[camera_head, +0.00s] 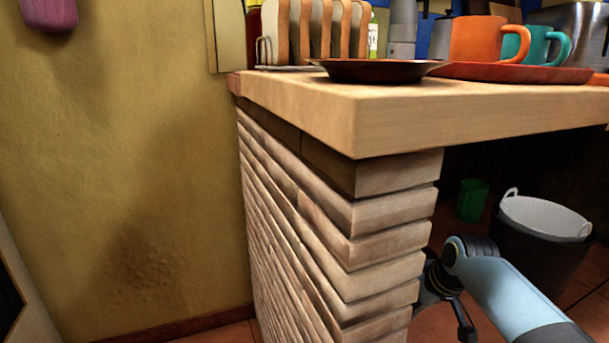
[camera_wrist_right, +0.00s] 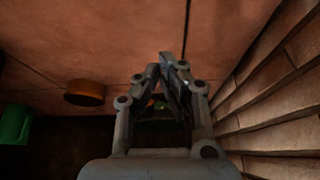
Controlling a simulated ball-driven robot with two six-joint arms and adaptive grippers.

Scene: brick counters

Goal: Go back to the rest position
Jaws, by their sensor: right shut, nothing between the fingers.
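My right gripper (camera_head: 447,310) is low beside the brick base of the counter, below the counter top, in the head view. The brick corner hides part of it. In the right wrist view my right gripper (camera_wrist_right: 162,70) has its fingertips together with nothing held, above the tiled floor. The brick wall (camera_wrist_right: 275,90) runs close along its right side. My left gripper is in neither view.
The wooden counter top (camera_head: 340,110) overhangs the brick base (camera_head: 330,220). On it stand a toast rack, a dark plate (camera_head: 375,70), and an orange mug (camera_head: 482,40) and a teal mug on a red tray. Below are a green cup (camera_head: 471,200) and a bucket (camera_head: 545,235).

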